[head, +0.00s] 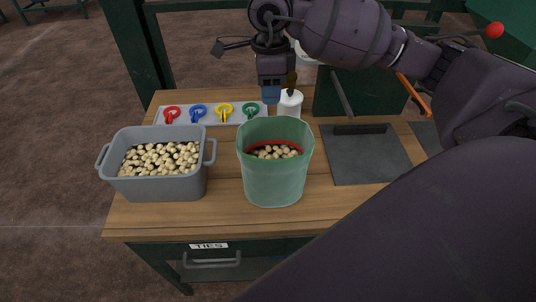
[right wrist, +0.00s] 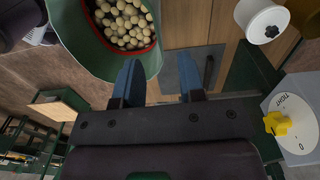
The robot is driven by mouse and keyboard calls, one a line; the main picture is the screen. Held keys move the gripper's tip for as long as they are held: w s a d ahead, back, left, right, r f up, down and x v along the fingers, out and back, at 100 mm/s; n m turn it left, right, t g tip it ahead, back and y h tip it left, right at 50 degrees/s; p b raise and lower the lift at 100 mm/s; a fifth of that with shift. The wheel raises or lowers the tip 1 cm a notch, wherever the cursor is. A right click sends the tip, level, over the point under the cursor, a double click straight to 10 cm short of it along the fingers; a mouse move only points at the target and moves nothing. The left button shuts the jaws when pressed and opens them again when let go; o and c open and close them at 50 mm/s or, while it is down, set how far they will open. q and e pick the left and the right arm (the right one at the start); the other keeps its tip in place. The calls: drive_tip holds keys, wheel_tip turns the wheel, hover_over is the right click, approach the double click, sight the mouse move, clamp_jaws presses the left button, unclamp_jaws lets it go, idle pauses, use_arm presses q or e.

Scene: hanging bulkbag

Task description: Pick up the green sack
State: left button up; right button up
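The green sack (head: 275,178) stands upright and open on the wooden bench in the head view. It holds pale round pieces, with a red band inside its mouth. My right gripper (head: 270,98) points down just behind the sack's far rim, beside a white bottle. In the right wrist view its two blue fingers (right wrist: 160,78) are apart with nothing held between them. The sack (right wrist: 98,62) fills the upper left there, its rim close to the left finger; whether they touch I cannot tell. My left gripper is not in view.
A grey bin (head: 160,188) of similar pieces stands left of the sack. A tray of coloured ties (head: 225,116) lies behind. The white bottle (head: 290,104) is close to my right gripper. A dark flat plate (head: 366,156) lies right of the sack.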

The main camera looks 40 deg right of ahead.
drive_tip(key=shift+s+f, duration=0.15)
drive_tip(key=shift+f, duration=1.4)
drive_tip(key=shift+s+f, duration=0.2)
drive_tip(key=shift+f, duration=1.4)
drive_tip(key=shift+s+f, duration=0.15)
drive_tip(key=shift+f, duration=1.4)
clamp_jaws()
drive_tip(key=shift+d+r, duration=0.1)
